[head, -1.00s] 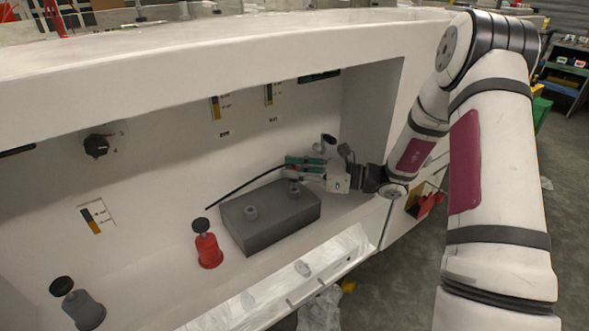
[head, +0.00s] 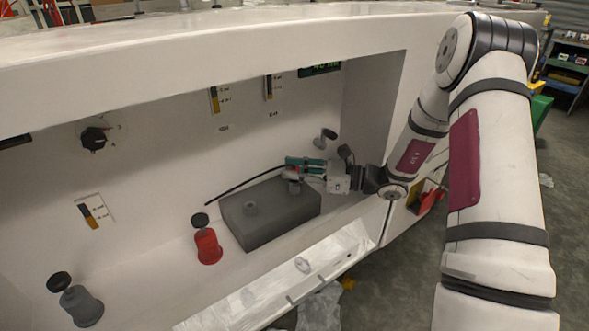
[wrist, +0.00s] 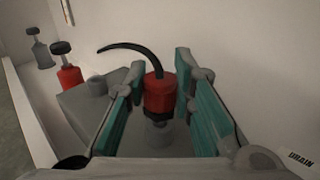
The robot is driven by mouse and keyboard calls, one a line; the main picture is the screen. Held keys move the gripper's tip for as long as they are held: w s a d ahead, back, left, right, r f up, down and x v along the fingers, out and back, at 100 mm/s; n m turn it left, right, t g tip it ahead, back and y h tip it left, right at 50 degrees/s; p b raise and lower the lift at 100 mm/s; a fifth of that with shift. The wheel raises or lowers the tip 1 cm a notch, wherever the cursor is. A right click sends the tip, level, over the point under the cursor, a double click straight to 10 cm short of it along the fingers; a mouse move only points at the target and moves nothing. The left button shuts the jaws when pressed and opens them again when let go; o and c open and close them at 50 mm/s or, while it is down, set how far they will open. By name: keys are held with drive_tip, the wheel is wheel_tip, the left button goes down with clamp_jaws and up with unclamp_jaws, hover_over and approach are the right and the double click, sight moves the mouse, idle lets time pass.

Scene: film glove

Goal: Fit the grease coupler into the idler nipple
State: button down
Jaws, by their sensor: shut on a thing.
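The grease coupler is a red cylinder (wrist: 159,93) with a curved black hose (wrist: 128,49). In the wrist view it stands roughly upright between the teal fingers of my gripper (wrist: 162,78), which is shut on it. A grey round fitting (wrist: 158,134) shows directly below the coupler, over the grey block. I cannot tell whether they touch or the coupler is seated. In the head view, my gripper (head: 293,165) is over the right end of the grey block (head: 275,224), with the hose (head: 240,186) trailing left.
A red bottle (head: 208,246) with a black top stands left of the block, and a grey one (head: 80,305) farther left. The recess back wall carries a black knob (head: 94,139) and gauges. A grey knob (head: 326,137) sits close behind my gripper.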

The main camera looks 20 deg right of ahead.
drive_tip(key=shift+f, duration=0.5)
drive_tip(key=c, duration=1.3)
unclamp_jaws()
drive_tip(key=v, duration=1.2)
